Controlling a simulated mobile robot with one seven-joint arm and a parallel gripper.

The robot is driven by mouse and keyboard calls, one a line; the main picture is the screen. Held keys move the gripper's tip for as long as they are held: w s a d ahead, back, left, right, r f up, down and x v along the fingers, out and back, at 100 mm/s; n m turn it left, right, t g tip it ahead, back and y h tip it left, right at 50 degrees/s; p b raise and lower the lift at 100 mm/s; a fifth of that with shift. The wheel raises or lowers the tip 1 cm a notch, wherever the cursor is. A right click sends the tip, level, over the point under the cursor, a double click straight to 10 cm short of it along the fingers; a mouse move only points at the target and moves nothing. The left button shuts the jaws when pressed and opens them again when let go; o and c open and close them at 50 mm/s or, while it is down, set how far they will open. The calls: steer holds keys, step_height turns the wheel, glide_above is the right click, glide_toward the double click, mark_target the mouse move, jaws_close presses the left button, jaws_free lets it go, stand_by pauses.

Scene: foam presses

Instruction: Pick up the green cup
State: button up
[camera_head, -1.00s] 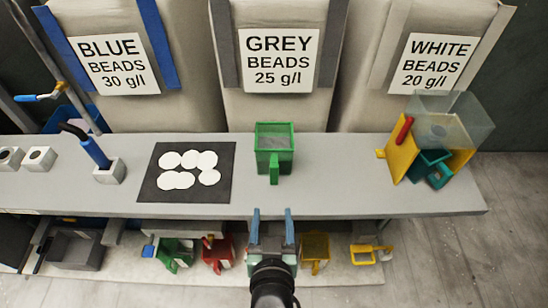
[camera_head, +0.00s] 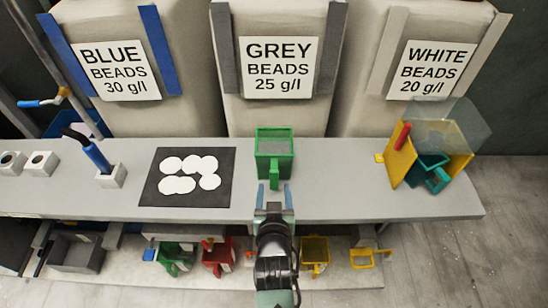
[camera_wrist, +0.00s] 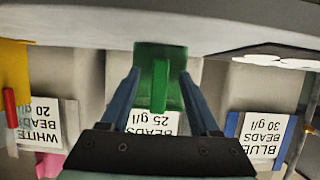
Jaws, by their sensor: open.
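The green cup (camera_head: 274,142) stands upright on the grey bench in front of the grey beads sack, with its handle toward me. Grey contents show inside it. My gripper (camera_head: 274,196) is at the bench's front edge, just short of the cup's handle, its two blue fingers apart and empty. In the wrist view the picture is upside down; the green cup (camera_wrist: 174,62) and its handle show between the spread fingers of my gripper (camera_wrist: 160,84). Whether the fingers lie level with the handle I cannot tell.
A black mat (camera_head: 163,190) with white discs lies left of the cup. A yellow box (camera_head: 402,160) with a clear top and a teal cup stands at the right. Coloured cups, including a red one (camera_head: 219,257), sit on the lower shelf. The bench around the green cup is clear.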

steer(key=shift+x, duration=0.9)
jaws_close()
